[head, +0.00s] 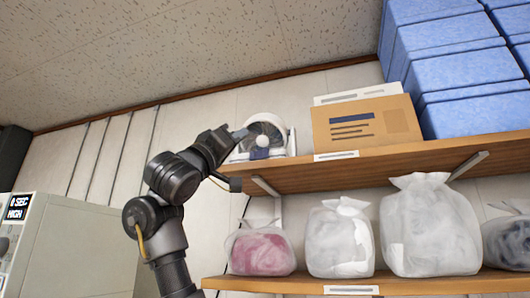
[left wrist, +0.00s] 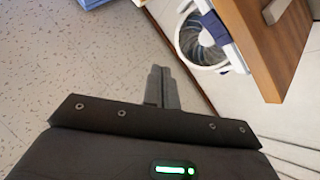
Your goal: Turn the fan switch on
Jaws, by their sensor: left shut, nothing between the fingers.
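A small white fan (head: 284,130) with a round grey grille stands on the left end of the upper wooden shelf. A dark blue part (head: 262,141) shows at its front; I cannot tell whether this is the switch or how it is set. My left gripper (head: 241,133) is raised to shelf height, just left of the fan in the head view. In the left wrist view my left gripper (left wrist: 162,72) is shut and empty, pointing past the fan (left wrist: 187,58), which lies to the right of the fingertips. Its blue part (left wrist: 215,28) shows there too. My right gripper is out of view.
The upper shelf (head: 400,157) also holds a cardboard box (head: 368,142) and blue boxes (head: 470,110). The lower shelf (head: 450,284) holds several bags, one of them pink (head: 262,254). A beige appliance (head: 75,250) stands at lower left. Free space lies left of the shelves.

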